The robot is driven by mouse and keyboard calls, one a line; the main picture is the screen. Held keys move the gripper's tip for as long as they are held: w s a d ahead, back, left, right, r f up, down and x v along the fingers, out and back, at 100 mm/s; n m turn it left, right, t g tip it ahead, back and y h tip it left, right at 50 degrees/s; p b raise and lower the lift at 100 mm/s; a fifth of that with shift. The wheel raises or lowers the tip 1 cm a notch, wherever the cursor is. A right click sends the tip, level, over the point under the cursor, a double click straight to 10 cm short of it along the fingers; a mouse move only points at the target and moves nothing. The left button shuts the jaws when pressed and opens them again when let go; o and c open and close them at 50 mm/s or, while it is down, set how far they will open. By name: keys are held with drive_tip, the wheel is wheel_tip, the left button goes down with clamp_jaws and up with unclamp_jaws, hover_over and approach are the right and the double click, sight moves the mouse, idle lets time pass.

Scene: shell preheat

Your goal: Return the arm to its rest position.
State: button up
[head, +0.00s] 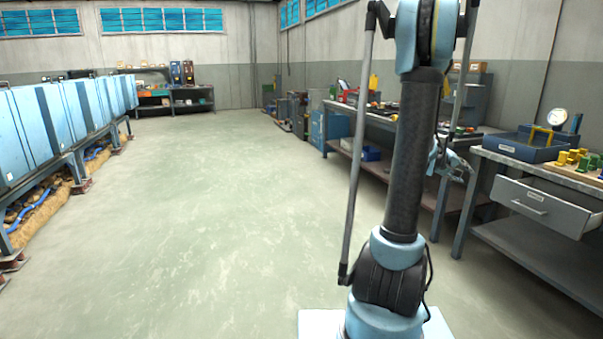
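My arm (406,150) stands upright right of centre. Its lower joints show at the bottom and its upper part runs out of the top edge. My gripper (460,168) shows small and partly hidden behind the arm's dark column. It is in front of the workbenches on the right, near the gap between them. I see nothing clearly held in it, but its fingers are too small to tell whether they are open or shut.
At right, a workbench (477,172) has a pulled-out drawer (543,206), a dark blue tray (515,149) and yellow and green pieces (575,158). Another cluttered bench (345,105) stands behind my arm. Blue cabinets (60,120) line the left. The floor (200,220) between is clear.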

drive_tip(key=s+a+f+g+y, duration=0.1)
drive_tip(key=s+a+f+y, duration=0.2)
drive_tip(key=s+a, duration=0.7)
drive_tip(key=s+a+f+y, duration=0.3)
drive_tip(key=s+a, duration=0.8)
drive_tip(key=a, duration=0.7)
drive_tip(key=s+a+f+n+g+y, duration=0.1)
drive_tip(key=s+a+f+y, duration=0.3)
drive_tip(key=s+a, duration=0.7)
drive_tip(key=a+y, duration=0.1)
drive_tip(key=a, duration=0.2)
drive_tip(key=shift+s+a+g+y, duration=0.15)
drive_tip(key=shift+g+y, duration=0.15)
